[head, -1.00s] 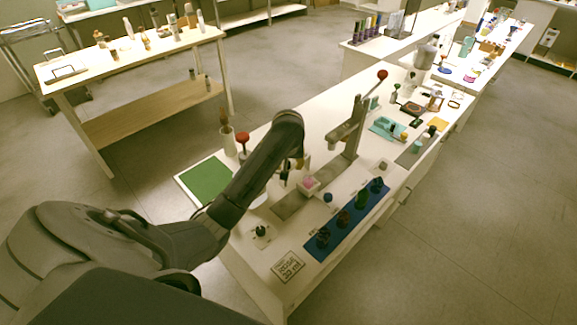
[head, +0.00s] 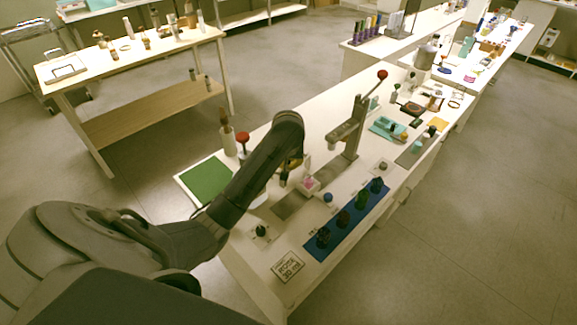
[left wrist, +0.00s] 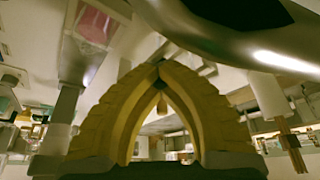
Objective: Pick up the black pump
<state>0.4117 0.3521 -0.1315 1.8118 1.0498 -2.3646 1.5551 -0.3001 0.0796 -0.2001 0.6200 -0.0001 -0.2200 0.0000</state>
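A small black piece (head: 262,231), which looks like a pump top, stands on the white bench left of the blue mat; I cannot tell surely that it is the black pump. My left gripper (head: 287,172) is partly hidden behind my arm, over the bench beyond this piece and apart from it. In the left wrist view the yellow fingers (left wrist: 160,72) arch together and their tips meet. A small dark spot shows at the tips; I cannot tell if anything thin is pinched there. My right gripper is not in view.
A blue mat (head: 313,247) holds several dark bottles. A dark blue-topped piece (head: 328,198), a pink item (head: 309,183) and a grey press stand (head: 352,140) are close to the gripper. A green mat (head: 206,181) and a red-topped item (head: 243,138) are at the bench's left.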

